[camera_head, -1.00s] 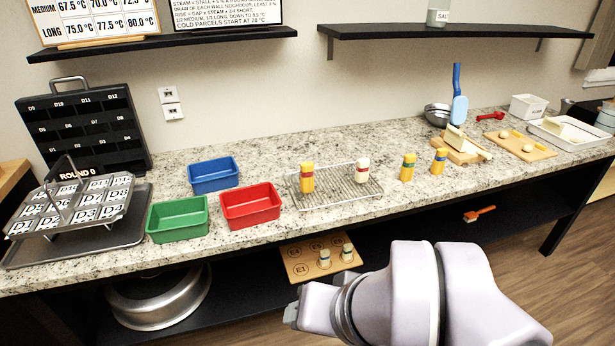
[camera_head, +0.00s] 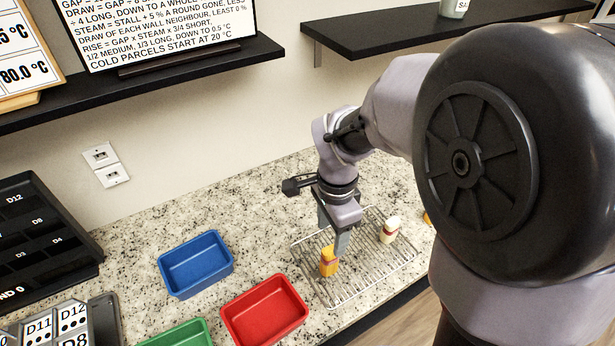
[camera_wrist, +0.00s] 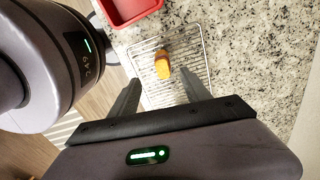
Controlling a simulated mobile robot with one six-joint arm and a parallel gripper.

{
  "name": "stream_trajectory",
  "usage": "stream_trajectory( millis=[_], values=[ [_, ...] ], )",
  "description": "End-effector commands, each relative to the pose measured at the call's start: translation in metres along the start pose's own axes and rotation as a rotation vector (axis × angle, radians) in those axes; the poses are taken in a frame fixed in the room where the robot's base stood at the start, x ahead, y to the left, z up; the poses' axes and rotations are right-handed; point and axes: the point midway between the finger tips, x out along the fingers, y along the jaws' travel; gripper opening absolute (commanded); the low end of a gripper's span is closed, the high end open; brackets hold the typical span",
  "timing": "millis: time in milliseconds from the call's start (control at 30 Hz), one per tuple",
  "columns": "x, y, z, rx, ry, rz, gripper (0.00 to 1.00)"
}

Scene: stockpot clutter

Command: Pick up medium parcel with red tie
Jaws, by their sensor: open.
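A yellow-orange parcel with a red tie (camera_head: 329,262) stands on the wire rack (camera_head: 372,284). A pale parcel with a red tie (camera_head: 389,230) stands further right on the same rack. My gripper (camera_head: 333,236) points down at the rack, right by the yellow-orange parcel, and hides part of it. In the wrist view, the yellow-orange parcel (camera_wrist: 162,66) shows just beyond the open fingertips of my gripper (camera_wrist: 160,82), roughly centred between them. Nothing is held. I cannot tell the exact height of the fingertips.
A red bin (camera_head: 265,311), a blue bin (camera_head: 196,264) and a green bin (camera_head: 182,335) stand left of the rack. A black slotted case (camera_head: 40,240) is at the far left. A shelf (camera_head: 390,32) overhangs the back. Speckled counter behind the rack is clear.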

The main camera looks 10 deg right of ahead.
Motion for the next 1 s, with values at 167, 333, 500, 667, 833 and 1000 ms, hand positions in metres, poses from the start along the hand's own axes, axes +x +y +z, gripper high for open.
stream_trajectory(
  millis=[167, 333, 500, 667, 833, 1000],
  values=[
    [0.059, 0.001, 0.000, -0.001, -0.001, 0.003, 0.56],
    [0.080, 0.000, 0.000, 0.000, -0.001, 0.000, 0.56],
    [0.101, -0.002, -0.003, 0.000, -0.001, 0.001, 0.56],
    [0.132, -0.004, -0.005, -0.002, -0.002, 0.000, 0.56],
    [0.131, -0.004, -0.004, -0.001, -0.002, -0.002, 0.56],
    [0.131, -0.004, -0.004, -0.002, -0.002, -0.002, 0.30]
  ],
)
